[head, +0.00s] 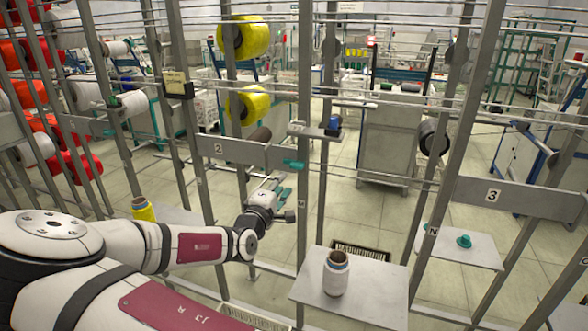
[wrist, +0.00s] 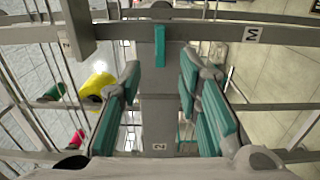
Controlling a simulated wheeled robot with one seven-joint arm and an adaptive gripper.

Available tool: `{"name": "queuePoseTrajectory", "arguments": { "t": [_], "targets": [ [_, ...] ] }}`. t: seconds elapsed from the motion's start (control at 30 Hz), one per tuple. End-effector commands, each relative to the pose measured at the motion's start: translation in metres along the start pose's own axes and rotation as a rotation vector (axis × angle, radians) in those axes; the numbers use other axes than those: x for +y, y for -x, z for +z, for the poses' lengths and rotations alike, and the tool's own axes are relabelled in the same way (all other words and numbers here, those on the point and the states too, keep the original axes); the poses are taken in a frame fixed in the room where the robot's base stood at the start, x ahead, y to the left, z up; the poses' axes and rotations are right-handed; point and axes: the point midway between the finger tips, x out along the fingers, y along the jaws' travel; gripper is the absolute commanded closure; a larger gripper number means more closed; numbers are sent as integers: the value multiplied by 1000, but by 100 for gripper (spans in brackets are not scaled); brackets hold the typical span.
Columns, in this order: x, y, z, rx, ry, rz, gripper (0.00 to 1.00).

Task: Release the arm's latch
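The grey arm plate marked 2 (head: 245,153) is mounted on the frame posts in the head view. A small teal tab (head: 294,164), which looks like its latch, is at the plate's right end. My gripper (head: 280,187) is below and slightly left of the tab, apart from it. In the wrist view, the tab (wrist: 160,46) stands ahead near the top centre. My gripper (wrist: 160,75) is open there, its teal-padded fingers to either side of the plate (wrist: 160,120). Nothing is held. Whether a finger touches the plate cannot be told.
Upright metal posts and thin rods surround my gripper. A grey shelf (head: 385,297) carries a white bobbin (head: 336,273) at lower right. Another shelf (head: 470,253) holds a teal piece (head: 464,241). Yellow spools (head: 243,38) hang above. A second plate is marked 3 (head: 520,197).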

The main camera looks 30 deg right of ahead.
Motion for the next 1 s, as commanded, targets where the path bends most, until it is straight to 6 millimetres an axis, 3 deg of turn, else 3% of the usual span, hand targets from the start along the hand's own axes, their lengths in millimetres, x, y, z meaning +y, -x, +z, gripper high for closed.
{"name": "queuePoseTrajectory", "arguments": {
  "t": [0.3,0.5,0.7,1.0],
  "targets": [
    [0,-64,2,-3,-2,-1,68],
    [0,-94,1,-1,-2,-3,68],
    [-1,-109,1,-1,-2,-3,68],
    [-1,-111,0,0,-2,-3,68]
  ]
}}
